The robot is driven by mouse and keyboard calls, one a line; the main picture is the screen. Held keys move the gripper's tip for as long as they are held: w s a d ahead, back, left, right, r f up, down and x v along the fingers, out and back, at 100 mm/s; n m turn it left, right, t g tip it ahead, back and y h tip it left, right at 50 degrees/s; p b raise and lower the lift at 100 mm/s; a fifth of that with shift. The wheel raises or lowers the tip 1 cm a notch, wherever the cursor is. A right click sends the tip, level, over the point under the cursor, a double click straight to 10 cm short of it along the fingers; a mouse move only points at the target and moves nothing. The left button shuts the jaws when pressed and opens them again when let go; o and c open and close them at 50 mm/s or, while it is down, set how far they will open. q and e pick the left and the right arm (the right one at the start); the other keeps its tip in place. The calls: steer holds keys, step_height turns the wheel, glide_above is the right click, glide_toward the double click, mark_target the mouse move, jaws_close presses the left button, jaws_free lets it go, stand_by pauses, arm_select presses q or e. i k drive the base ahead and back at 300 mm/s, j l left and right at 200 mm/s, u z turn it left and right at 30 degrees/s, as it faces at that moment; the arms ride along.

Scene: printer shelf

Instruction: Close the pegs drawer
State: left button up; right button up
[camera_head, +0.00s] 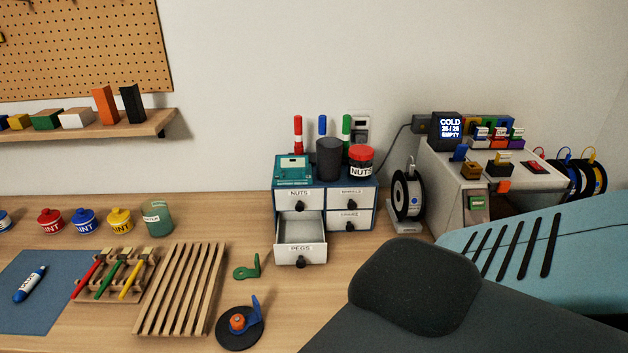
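The pegs drawer (300,255) is the lower left drawer of a small white-fronted, blue-sided cabinet (375,197). It is pulled out toward me. Its front carries a PEGS label and a dark knob, and I see nothing in the visible part of its inside. The nuts drawer (300,201) above it and the two right-hand drawers look shut. Neither of my grippers shows in this view. A dark grey and teal part of my own body fills the lower right and hides the table there.
A green bracket (248,268) and a black disc with a blue bracket (240,328) lie in front of the drawer. A slatted wooden rack (180,290) is to the left. A spool (407,195) and a printer-like machine (490,180) stand right of the cabinet.

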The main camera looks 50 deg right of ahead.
mark_target(300, 238)
steer(key=z, duration=1.5)
